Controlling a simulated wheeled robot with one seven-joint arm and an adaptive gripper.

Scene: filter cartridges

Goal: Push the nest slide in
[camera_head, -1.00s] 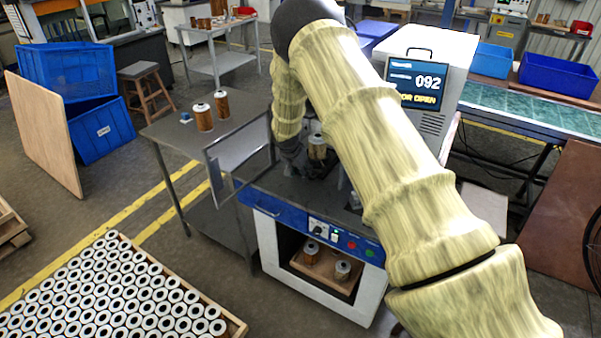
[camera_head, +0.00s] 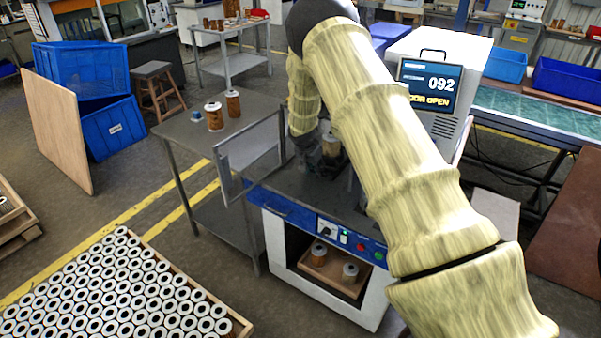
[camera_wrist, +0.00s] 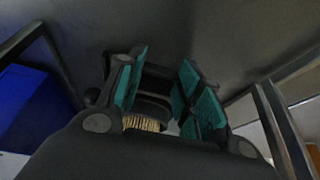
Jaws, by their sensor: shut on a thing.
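The test machine (camera_head: 302,212) stands in the middle of the head view with its door (camera_head: 240,160) swung open to the left. A filter cartridge (camera_head: 331,146) stands upright over its worktop, beside my gripper (camera_head: 318,160). In the wrist view, my gripper (camera_wrist: 158,95) has its teal pads close on either side of a dark part (camera_wrist: 155,105), which looks like the nest slide. A tan ribbed piece (camera_wrist: 144,123), likely the cartridge, shows just below it. My fingers and arm hide most of the slide, and how far it sits in cannot be told.
The machine's screen (camera_head: 430,85) reads 092 and DOOR OPEN. A side table (camera_head: 185,130) with cartridges stands to the left. A crate of many white-topped cartridges (camera_head: 115,290) is at the front left. A shelf bay (camera_head: 333,262) below holds two cartridges.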

